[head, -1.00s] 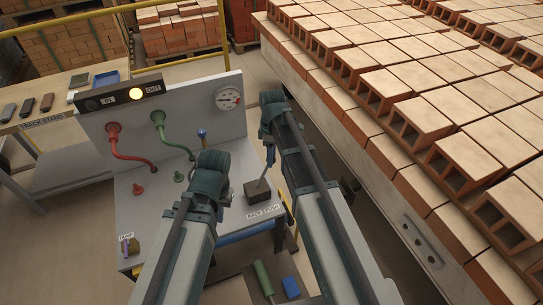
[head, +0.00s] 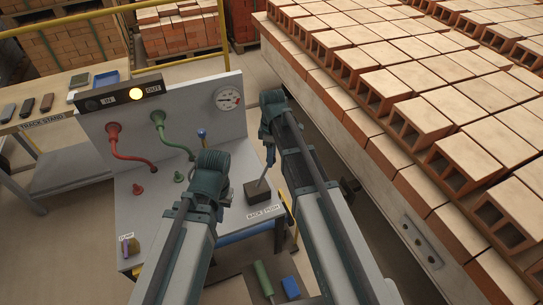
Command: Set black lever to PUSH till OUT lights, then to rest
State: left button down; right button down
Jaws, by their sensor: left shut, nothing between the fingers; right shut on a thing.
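The black lever (head: 264,176) rises from a dark box (head: 257,191) on the grey console, leaning to the right, towards the PUSH side of the BACK/PUSH label (head: 263,211). My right gripper (head: 269,158) is shut on the lever's upper end, and its fingers hide the tip. My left gripper (head: 221,206) is shut and empty over the console, left of the lever box, its fingertips largely hidden by its own wrist. The lamp panel (head: 120,95) stands on the console's back board. Its yellow lamp (head: 136,93) beside the OUT label is lit; the lamp (head: 91,104) beside IN is dark.
A gauge (head: 228,98), a red hose (head: 130,157) and a green hose (head: 170,140) are on the back board. A blue-topped knob (head: 202,134) stands between my arms. A long stack of hollow bricks (head: 420,130) closes off the right side.

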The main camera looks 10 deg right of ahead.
jog(key=shift+s+a, duration=0.1)
jog(key=shift+s+a+r, duration=0.1)
jog(key=shift+a, duration=0.2)
jog(key=a+h, duration=0.1)
jog(key=a, duration=0.1)
jog(key=a+h, duration=0.1)
jog(key=s+a+h, duration=0.1)
jog(key=a, duration=0.1)
jog(key=shift+a+r+t, duration=0.3)
jog(key=shift+a+r, duration=0.05)
jog(key=shift+r, duration=0.05)
jog(key=shift+c, duration=2.2)
grip_release()
jog(key=shift+r, duration=0.1)
